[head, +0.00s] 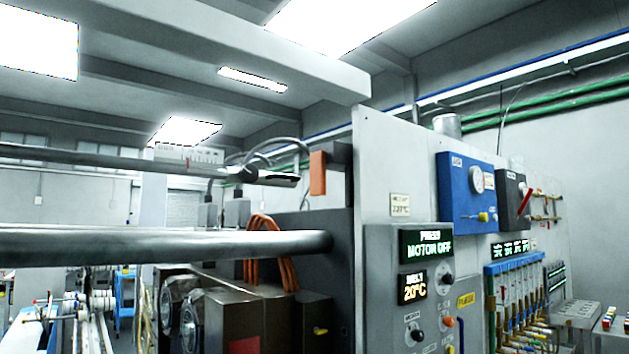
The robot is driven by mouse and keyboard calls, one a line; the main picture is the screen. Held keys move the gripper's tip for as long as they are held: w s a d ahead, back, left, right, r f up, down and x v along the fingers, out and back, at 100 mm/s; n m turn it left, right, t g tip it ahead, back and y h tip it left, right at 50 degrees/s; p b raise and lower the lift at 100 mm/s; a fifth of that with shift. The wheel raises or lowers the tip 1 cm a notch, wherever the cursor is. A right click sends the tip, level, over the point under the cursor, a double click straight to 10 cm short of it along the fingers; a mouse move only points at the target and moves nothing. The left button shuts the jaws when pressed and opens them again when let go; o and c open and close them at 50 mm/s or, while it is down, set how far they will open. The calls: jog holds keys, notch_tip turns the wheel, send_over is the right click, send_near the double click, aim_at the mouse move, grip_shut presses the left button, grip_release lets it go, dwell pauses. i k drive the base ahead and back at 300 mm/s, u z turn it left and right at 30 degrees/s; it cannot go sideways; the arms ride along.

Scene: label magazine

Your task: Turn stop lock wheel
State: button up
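I cannot pick out a stop lock wheel or a label magazine for certain in the head view. My gripper does not show in this view. The grey control box (381,300) at the lower middle right carries lit displays reading "PRESS MOTOR OFF" and "20°C". Small round knobs (447,279) sit beside and below the displays.
A thick steel bar (160,246) and a thinner rod (90,158) run in from the left. Dark machine blocks (237,318) with orange hoses (262,232) stand below the thick bar. A row of coloured tubes (518,295) hangs at right. Open floor is not clearly visible.

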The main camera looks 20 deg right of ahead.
aim_at(248, 174)
jog(key=z, duration=1.35)
jog(key=i, duration=1.5)
jog(key=u, duration=4.75)
